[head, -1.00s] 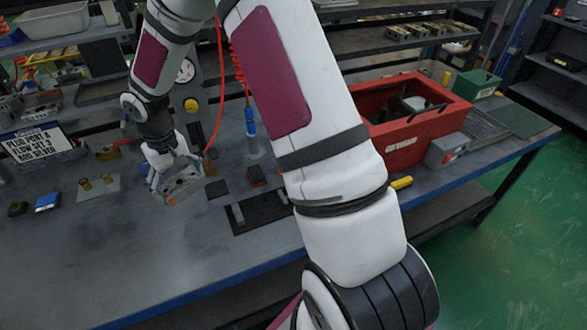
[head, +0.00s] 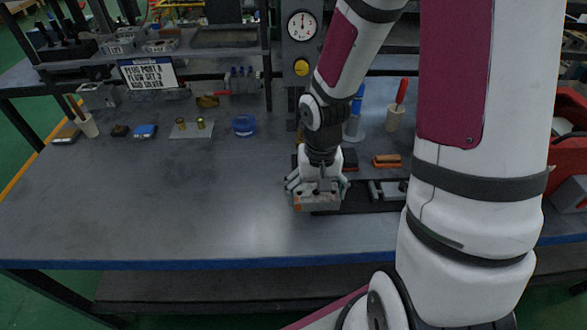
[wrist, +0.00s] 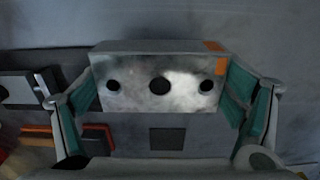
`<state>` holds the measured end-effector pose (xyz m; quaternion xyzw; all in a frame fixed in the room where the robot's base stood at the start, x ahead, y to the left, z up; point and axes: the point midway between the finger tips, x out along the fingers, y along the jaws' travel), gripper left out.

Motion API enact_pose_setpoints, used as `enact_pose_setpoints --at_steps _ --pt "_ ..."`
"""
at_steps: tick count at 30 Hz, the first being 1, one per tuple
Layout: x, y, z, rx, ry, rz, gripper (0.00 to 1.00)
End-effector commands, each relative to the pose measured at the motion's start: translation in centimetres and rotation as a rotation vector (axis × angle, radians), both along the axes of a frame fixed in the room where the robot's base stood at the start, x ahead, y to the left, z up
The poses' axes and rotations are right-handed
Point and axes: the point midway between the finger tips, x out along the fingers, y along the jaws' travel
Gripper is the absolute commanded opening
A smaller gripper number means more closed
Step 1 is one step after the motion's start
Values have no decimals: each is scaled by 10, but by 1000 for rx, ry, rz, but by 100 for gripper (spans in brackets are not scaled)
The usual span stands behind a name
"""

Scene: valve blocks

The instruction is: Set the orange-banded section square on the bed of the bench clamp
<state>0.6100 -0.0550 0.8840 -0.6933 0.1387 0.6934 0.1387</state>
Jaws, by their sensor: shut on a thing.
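The orange-banded section is a grey metal block (head: 318,203) with an orange patch at its left end in the head view. In the wrist view the block (wrist: 150,85) shows three dark holes in one face and orange at its right end. My gripper (head: 318,190) is shut on its two ends and holds it roughly level. The bench clamp (head: 367,198) is a dark flat bed with metal jaw pieces, just right of and partly behind the block. The clamp's jaw pieces also show at the left of the wrist view (wrist: 25,88). The height of the block above the bench is unclear.
An orange-topped block (head: 387,160) and a dark red-topped one (head: 349,158) lie behind the clamp. A gauge column (head: 301,60) stands behind my gripper. A blue round container (head: 244,125) and a tray with brass pieces (head: 192,130) lie left.

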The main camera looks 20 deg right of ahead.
Motion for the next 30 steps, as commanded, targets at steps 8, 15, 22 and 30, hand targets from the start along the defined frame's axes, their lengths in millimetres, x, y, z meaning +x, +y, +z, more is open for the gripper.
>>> enact_pose_setpoints --at_steps 8,15,22,30 --pt "60 24 -7 1 -1 6 42" --pt "111 45 -12 1 -2 6 42" --pt "138 55 -14 1 -1 4 42" --pt "139 56 -34 1 3 4 42"
